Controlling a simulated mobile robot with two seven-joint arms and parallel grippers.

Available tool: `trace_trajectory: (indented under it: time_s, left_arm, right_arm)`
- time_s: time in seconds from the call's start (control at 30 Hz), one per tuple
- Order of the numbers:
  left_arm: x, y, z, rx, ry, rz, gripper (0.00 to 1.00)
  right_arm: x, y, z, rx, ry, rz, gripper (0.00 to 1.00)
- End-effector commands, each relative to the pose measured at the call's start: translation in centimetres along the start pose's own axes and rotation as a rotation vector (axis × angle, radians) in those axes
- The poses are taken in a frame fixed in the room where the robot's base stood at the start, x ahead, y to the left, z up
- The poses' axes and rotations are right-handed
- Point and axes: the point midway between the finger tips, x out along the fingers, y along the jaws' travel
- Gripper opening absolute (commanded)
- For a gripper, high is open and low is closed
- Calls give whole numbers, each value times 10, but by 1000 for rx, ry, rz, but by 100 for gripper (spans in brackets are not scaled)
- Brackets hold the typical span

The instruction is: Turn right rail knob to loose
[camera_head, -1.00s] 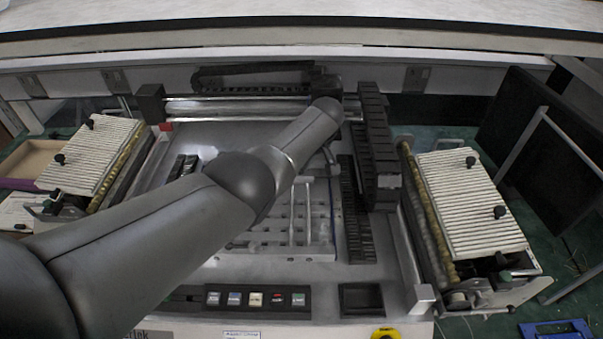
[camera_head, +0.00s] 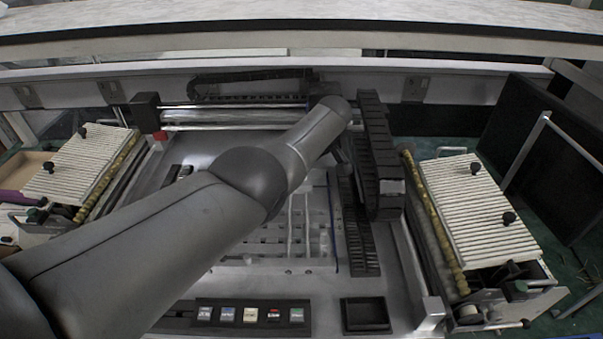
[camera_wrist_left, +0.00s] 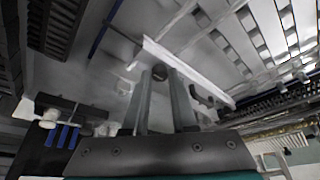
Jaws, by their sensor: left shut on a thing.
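In the left wrist view, the two grey fingers of my left gripper (camera_wrist_left: 161,76) are close together at a pale rail (camera_wrist_left: 190,72). They are shut on a small dark piece between their tips, which appears to be the right rail knob (camera_wrist_left: 159,72); its turned position cannot be read. In the head view my left arm crosses the machine from the lower left, and its forearm and wrist hide the gripper and knob. My right gripper is not in view.
A dark cable chain (camera_head: 376,150) stands just right of my wrist. Slatted feeder units stand at the left (camera_head: 80,162) and right (camera_head: 475,208). A button panel (camera_head: 250,315) and a dark square tray (camera_head: 366,314) lie at the front.

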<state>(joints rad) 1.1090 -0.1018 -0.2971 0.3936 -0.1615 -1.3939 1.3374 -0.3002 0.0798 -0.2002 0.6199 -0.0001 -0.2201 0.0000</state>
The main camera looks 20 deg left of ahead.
Motion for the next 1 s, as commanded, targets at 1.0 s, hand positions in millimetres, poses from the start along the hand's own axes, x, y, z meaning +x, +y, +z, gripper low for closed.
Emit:
trace_trajectory:
  time_s: [1.0]
  left_arm:
    - [-49,1,-1,0,0,3,56]
  right_arm:
    - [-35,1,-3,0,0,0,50]
